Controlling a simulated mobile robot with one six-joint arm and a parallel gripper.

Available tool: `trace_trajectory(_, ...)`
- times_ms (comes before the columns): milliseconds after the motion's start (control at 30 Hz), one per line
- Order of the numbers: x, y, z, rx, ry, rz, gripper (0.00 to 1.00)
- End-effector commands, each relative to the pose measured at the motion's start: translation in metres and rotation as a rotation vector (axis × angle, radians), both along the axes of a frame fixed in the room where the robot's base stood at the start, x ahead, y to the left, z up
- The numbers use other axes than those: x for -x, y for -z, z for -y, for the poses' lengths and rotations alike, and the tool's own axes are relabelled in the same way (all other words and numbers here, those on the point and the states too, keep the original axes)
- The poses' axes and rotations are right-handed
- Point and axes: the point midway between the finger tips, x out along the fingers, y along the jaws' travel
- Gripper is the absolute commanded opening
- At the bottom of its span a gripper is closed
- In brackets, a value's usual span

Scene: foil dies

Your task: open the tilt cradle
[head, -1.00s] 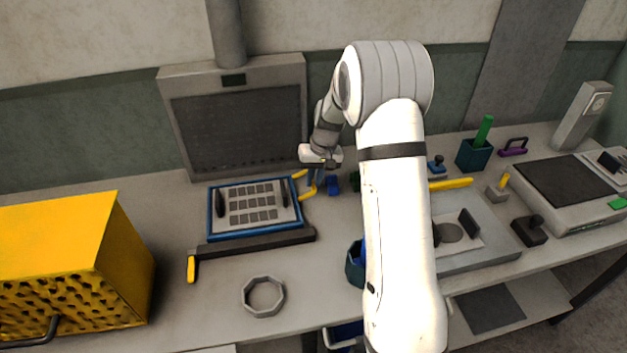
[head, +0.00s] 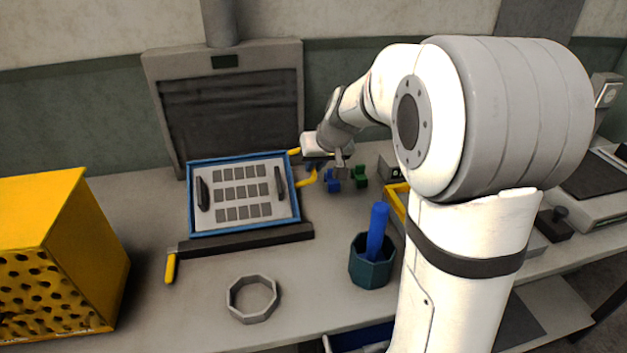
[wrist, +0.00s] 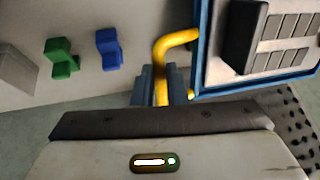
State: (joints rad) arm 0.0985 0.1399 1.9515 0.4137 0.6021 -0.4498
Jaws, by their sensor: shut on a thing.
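The blue-framed tray (head: 195,217), which I take to be the tilt cradle, holds a light plate with rows of grey squares and two black grips. A bent yellow handle (head: 304,183) sticks out from its right side. The handle also shows in the wrist view (wrist: 180,38), running from the blue frame down between the fingers. My gripper (wrist: 160,86) is shut on this handle, with its blue-grey fingers on either side. In the head view my gripper (head: 326,166) is at the tray's right edge. Its exact contact there is hard to make out.
A dark bar with a yellow lever (head: 170,266) lies along the tray's front. A grey hood (head: 222,60) stands behind. Blue (head: 333,183) and green (head: 360,176) blocks sit close right of the handle. A ring (head: 252,299), teal cup (head: 372,270) and yellow box (head: 60,240) stand around.

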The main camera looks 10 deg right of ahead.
Motion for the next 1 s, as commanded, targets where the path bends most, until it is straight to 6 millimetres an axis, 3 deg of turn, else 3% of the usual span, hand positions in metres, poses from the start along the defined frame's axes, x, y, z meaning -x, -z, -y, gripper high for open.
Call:
trace_trajectory(500,0.03,-0.012,0.0,0.001,0.001,0.265,0.0)
trace_trajectory(1000,0.049,-0.022,0.0,0.0,0.0,0.409,0.0)
